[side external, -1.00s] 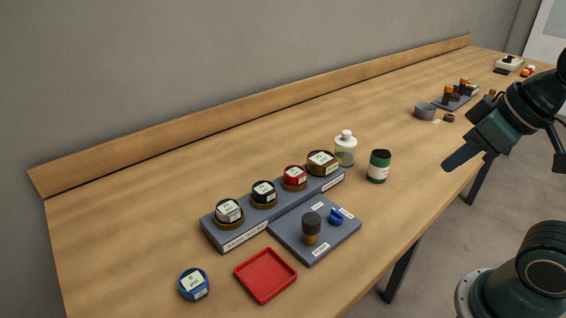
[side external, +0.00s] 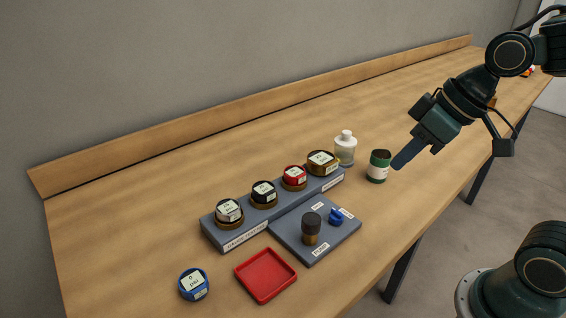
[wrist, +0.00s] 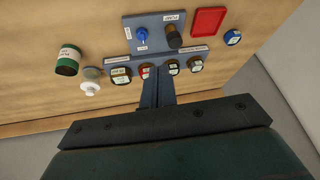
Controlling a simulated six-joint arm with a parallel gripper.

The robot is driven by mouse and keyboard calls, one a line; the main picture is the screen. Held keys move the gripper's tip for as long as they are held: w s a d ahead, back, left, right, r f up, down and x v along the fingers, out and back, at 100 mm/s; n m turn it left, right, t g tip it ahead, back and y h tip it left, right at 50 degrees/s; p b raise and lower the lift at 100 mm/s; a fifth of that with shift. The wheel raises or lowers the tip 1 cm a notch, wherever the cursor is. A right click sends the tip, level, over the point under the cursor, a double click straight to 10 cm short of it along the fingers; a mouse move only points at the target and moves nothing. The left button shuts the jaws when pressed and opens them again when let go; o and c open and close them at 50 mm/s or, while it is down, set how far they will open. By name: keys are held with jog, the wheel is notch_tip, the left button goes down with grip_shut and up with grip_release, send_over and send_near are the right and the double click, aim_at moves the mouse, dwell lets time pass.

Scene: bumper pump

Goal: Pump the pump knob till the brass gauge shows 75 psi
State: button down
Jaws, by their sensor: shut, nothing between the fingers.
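The pump knob (side external: 311,229), a dark cap on a brass stem, stands upright on a grey plate (side external: 290,240); it also shows in the wrist view (wrist: 173,38). The gauge that looks brass (side external: 321,160) is at the right end of the gauge row; in the wrist view it is at the row's left end (wrist: 120,76). Its reading is too small to make out. My gripper (side external: 397,164) is shut and empty, above the table to the right of the gauges and apart from the knob. Its fingers (wrist: 157,95) also show in the wrist view.
A blue valve knob (side external: 336,216) shares the plate. Black and red gauges share the grey rail (side external: 215,235). A white bottle (side external: 346,150) and green jar (side external: 379,167) stand near my gripper. A red tray (side external: 265,276) and blue gauge (side external: 193,284) lie in front.

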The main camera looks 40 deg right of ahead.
aim_at(317, 218)
jog(key=w+a+f+n+y, duration=0.1)
jog(key=w+a+f+y, duration=0.1)
jog(key=w, duration=0.3)
jog(key=w+a+f+n+g+y, duration=0.1)
jog(key=w+a+f+y, duration=0.2)
jog(key=w+a+y, duration=0.1)
jog(key=shift+w+a, duration=0.5)
jog(key=shift+w, duration=0.8)
jog(key=shift+f, duration=0.1)
jog(key=shift+f, duration=0.2)
jog(key=shift+f, duration=4.25)
